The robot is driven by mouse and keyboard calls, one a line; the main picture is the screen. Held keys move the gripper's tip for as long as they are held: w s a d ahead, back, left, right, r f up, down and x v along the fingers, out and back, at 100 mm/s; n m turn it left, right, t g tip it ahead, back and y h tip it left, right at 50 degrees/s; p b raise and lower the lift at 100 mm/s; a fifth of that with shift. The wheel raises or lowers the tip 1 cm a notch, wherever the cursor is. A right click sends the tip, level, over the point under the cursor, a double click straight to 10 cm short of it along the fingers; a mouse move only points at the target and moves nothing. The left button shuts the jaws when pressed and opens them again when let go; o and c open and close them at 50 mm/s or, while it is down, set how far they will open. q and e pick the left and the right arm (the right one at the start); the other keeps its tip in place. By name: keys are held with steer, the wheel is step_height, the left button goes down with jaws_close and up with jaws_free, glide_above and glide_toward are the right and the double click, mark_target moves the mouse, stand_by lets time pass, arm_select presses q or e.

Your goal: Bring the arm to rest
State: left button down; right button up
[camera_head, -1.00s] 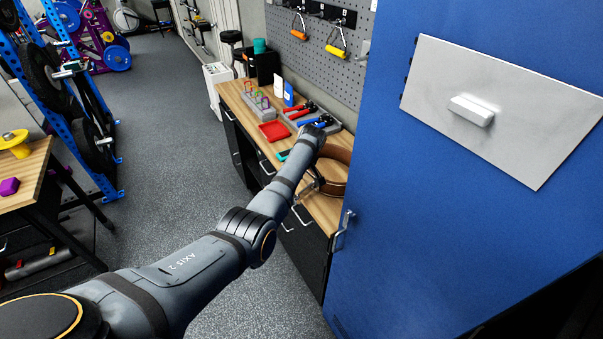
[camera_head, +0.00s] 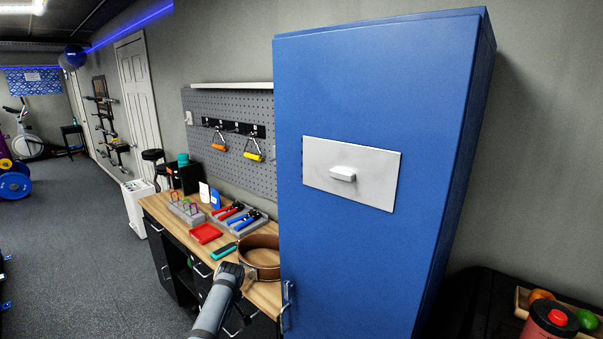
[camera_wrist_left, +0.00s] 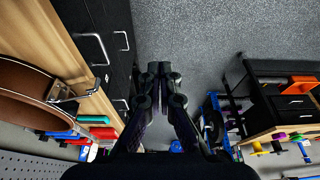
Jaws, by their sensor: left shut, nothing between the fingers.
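My left arm (camera_head: 215,308) comes up from the bottom of the head view, in front of the workbench's edge. Its gripper fingers cannot be made out there. In the left wrist view my left gripper (camera_wrist_left: 164,70) is shut and empty, its fingertips together over the grey floor. It is beside the dark drawer fronts and touches nothing that I can see. My right arm and gripper are not in view.
A wooden workbench (camera_head: 268,296) carries a brown ring (camera_head: 262,242), a red tray (camera_head: 205,233) and tools. A tall blue cabinet (camera_head: 380,90) stands to its right. Grey floor (camera_head: 80,240) is open on the left.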

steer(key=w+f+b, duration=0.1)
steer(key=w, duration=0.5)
arm_select(q)
steer(key=s+f+m+h+b, duration=0.1)
steer(key=s+f+m, duration=0.1)
steer(key=s+f, duration=0.7)
steer(key=s+a+f+m+b, duration=0.15)
steer(key=s+f, duration=0.35)
steer(key=f, duration=0.9)
steer(key=s+d+f+m+h+b, duration=0.1)
steer(key=s+f+m+b, duration=0.1)
steer(key=s+f, duration=0.7)
steer(key=s+a+f+m+b, duration=0.1)
steer(key=s+f, duration=0.5)
steer(key=s, duration=0.4)
steer(key=s+a+f+m+b, duration=0.1)
steer(key=s+f+m+b, duration=0.1)
steer(key=s+f, duration=0.4)
steer(key=s+a+f+m+g+b, duration=0.1)
steer(key=s+f, duration=0.6)
steer(key=s, duration=0.9)
steer(key=shift+s+a+m, duration=0.2)
steer(key=shift+a+m, duration=0.05)
steer(key=shift+m, duration=0.4)
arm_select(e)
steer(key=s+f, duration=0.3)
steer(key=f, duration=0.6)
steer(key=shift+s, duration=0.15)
